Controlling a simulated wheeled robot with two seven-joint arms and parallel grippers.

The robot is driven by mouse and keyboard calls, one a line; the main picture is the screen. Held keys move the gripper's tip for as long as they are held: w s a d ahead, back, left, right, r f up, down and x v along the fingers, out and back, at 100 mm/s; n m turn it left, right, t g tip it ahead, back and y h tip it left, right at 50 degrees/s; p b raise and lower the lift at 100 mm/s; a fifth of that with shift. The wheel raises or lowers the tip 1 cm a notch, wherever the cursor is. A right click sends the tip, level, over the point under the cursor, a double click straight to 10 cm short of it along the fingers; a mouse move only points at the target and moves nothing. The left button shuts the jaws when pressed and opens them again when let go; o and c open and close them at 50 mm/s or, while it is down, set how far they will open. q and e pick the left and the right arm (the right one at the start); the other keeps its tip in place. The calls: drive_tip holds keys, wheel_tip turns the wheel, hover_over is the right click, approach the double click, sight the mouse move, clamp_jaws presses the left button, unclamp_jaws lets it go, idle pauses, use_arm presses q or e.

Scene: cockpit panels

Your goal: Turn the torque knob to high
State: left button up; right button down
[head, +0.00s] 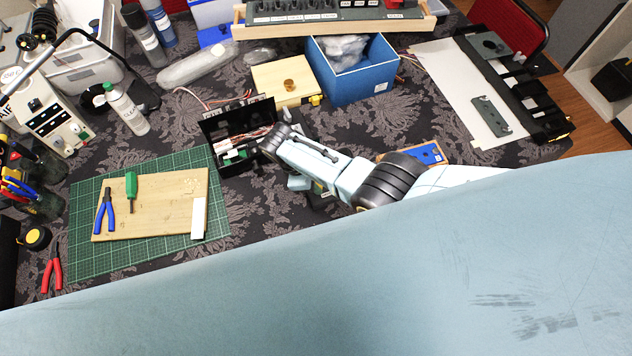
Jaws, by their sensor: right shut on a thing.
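I cannot make out the torque knob or its setting in the head view. My right arm comes in from the right, and my right gripper (268,144) is at its far end, beside a black open box (239,122) with wires in it. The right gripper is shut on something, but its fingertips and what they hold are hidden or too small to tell. My left gripper is not in view.
A wooden board (160,222) with pliers and a green screwdriver lies on a green cutting mat (90,262) at the left. A blue bin (355,85) and a wooden box (282,78) stand behind. A panel with knobs (330,10) is at the top.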

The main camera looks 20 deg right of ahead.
drive_tip(key=m, duration=0.2)
drive_tip(key=m+g+b, duration=0.1)
drive_tip(key=m, duration=0.1)
drive_tip(key=shift+g+y, duration=0.3)
drive_tip(key=shift+y, duration=0.1)
drive_tip(key=shift+w+m+g+y+b, duration=0.1)
drive_tip(key=shift+m+g+y+b, duration=0.35)
drive_tip(key=shift+m, duration=1.25)
drive_tip(key=shift+d, duration=0.1)
drive_tip(key=c, duration=1.5)
unclamp_jaws()
drive_tip(key=p+v, duration=0.3)
drive_tip(key=v, duration=1)
drive_tip(key=shift+r, duration=0.25)
